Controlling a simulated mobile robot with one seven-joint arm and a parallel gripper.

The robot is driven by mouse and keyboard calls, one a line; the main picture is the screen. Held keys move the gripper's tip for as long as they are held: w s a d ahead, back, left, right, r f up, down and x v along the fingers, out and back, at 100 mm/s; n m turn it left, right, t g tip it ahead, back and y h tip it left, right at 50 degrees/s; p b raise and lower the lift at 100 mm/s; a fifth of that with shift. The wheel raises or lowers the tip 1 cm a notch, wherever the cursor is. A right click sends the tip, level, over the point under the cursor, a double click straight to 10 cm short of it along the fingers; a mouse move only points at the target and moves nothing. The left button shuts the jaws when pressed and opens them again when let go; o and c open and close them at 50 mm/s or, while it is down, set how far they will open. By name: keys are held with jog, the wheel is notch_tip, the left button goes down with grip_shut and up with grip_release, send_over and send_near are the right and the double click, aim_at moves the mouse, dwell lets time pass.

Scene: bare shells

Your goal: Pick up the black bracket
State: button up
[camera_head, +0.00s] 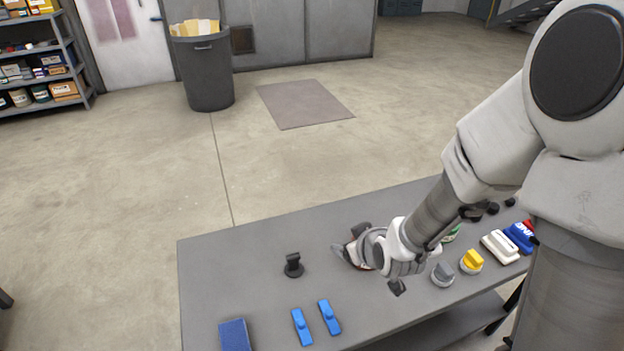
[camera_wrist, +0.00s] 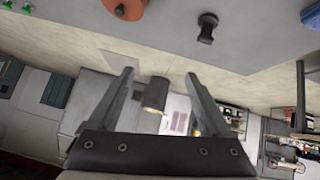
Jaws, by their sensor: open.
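A small black piece with a flat base and an upright part, which I take as the black bracket (camera_head: 293,265), stands on the left half of the grey table. It also shows in the wrist view (camera_wrist: 207,27), near the top right of centre, beyond the fingertips. My gripper (camera_wrist: 160,75) is open, with nothing held between its fingers. In the head view my gripper (camera_head: 380,258) is over the middle of the table, to the right of the bracket and apart from it. The bracket is in plain sight in both views.
A reddish tool (camera_head: 350,255) lies partly hidden behind my gripper. Two blue clamp-like pieces (camera_head: 302,326) and a blue block (camera_head: 235,335) lie at the front. Grey (camera_head: 443,273) and yellow (camera_head: 471,261) knobs stand right. The table (camera_head: 225,275) is clear around the bracket.

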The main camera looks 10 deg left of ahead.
jog(key=s+a+f+m+t+y+b, duration=0.1)
jog(key=s+a+f+t+y+b, duration=0.2)
jog(key=a+f, duration=0.5)
notch_tip(320, 180, down, 6)
jog(key=shift+a+r+m+t+b, duration=0.15)
jog(key=shift+m+t+b, duration=0.15)
jog(key=shift+t+b, duration=0.3)
jog(key=b, duration=1)
send_near(294, 258)
jog(key=shift+w+f, duration=0.3)
jog(key=shift+w, duration=0.5)
jog(key=x, duration=0.7)
jog(key=shift+w+r, duration=0.1)
jog(key=shift+r, duration=0.05)
jog(key=x, duration=0.2)
jog(key=b+x, duration=0.1)
jog(key=x, duration=0.1)
jog(key=shift+s+a+b, duration=0.25)
jog(key=shift+a+b, duration=0.05)
jog(key=shift+a, duration=0.05)
jog(key=shift+w+a+f, duration=0.25)
jog(key=shift+w, duration=0.3)
grip_shut()
